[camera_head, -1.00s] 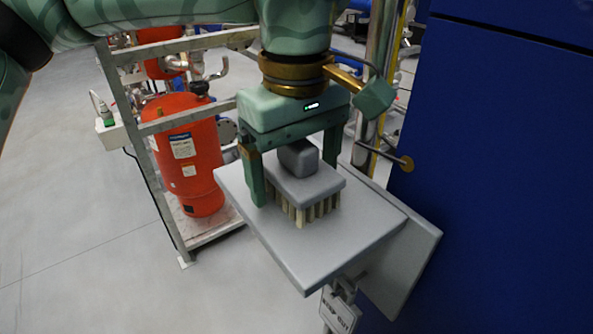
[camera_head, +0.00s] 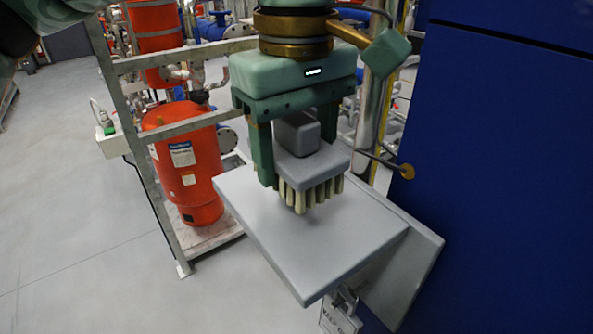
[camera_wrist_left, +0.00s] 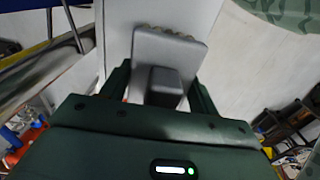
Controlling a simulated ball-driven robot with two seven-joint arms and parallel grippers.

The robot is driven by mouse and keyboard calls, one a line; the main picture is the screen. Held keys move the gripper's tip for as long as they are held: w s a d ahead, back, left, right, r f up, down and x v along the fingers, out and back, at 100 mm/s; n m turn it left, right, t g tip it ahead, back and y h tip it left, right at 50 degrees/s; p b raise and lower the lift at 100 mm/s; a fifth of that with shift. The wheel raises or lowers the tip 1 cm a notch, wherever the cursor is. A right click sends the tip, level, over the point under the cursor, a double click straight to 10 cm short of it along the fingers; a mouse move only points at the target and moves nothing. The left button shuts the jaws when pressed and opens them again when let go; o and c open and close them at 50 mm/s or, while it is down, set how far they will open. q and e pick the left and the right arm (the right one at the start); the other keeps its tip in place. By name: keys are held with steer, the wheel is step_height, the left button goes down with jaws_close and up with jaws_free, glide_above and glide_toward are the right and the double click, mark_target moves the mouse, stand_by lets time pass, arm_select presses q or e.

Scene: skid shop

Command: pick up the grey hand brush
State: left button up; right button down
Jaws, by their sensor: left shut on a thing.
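The grey hand brush (camera_head: 312,168) has a grey block handle on a flat grey back, with several pale bristle tufts below. My left gripper (camera_head: 296,160) is shut on the brush handle, one finger on each side. The brush hangs bristles down, raised above the grey shelf (camera_head: 330,252). In the left wrist view the brush (camera_wrist_left: 165,62) sits between the fingers of the left gripper (camera_wrist_left: 160,92), with bristle tips showing at its far edge. My right gripper is not in view.
A blue wall panel (camera_head: 500,180) stands close at the right. A metal frame with a red tank (camera_head: 186,165) stands at the left. A thin rod with a brass-coloured end (camera_head: 407,171) sticks out near the panel. Open floor lies at the lower left.

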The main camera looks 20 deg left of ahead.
mark_target(295, 167)
arm_select(q)
steer(key=s+r, duration=0.1)
steer(key=r, duration=0.1)
steer(key=s+d+r, duration=0.1)
steer(key=s+r, duration=0.1)
steer(key=shift+s+r, duration=0.2)
steer(key=shift+s, duration=0.1)
steer(key=s+d+r+b, duration=0.1)
steer(key=s+r, duration=0.3)
steer(key=s, duration=0.5)
steer(key=shift+s+d+r, duration=0.3)
steer(key=shift+d, duration=0.15)
